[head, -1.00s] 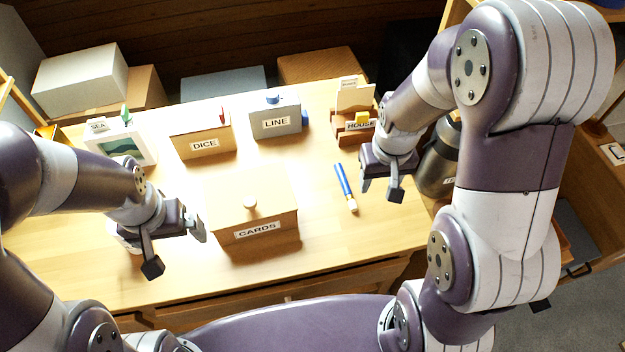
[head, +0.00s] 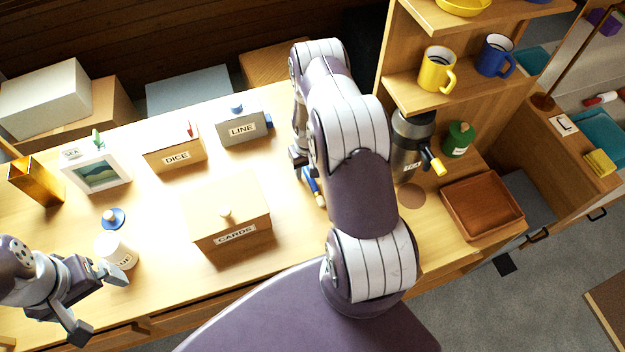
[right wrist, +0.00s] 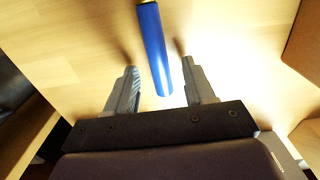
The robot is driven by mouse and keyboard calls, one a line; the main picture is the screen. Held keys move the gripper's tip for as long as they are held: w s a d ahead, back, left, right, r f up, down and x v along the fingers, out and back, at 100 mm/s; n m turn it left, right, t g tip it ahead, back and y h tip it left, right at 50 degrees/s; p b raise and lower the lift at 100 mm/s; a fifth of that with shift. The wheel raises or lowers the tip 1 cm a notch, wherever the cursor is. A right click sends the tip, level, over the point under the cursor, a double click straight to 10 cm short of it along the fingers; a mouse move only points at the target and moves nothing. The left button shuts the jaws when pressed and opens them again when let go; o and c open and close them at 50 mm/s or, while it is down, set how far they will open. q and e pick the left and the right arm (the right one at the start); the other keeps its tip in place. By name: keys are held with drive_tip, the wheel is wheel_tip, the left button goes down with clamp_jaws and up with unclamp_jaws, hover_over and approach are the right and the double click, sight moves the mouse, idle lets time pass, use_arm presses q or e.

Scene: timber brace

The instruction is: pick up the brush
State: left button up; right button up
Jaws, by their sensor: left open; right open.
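The brush (head: 314,187) lies on the table to the right of the CARDS box, partly hidden by my right arm in the head view. In the right wrist view its blue handle (right wrist: 153,42) reaches between the fingertips of my right gripper (right wrist: 160,70), which is open with a gap on each side of the handle. In the head view my right gripper (head: 298,168) is mostly hidden behind my own arm, at the brush. My left gripper (head: 97,303) is open and empty by the table's front left, beside the white jar.
The CARDS box (head: 228,213) stands left of the brush; DICE (head: 175,152) and LINE (head: 243,130) boxes stand behind. The white glue jar (head: 117,252) is at front left. A dark flask (head: 408,150) and brown tray (head: 481,205) are to the right.

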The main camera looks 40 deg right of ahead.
drive_tip(key=shift+w+f, duration=0.1)
drive_tip(key=shift+f, duration=0.3)
clamp_jaws()
drive_tip(key=shift+r, duration=0.1)
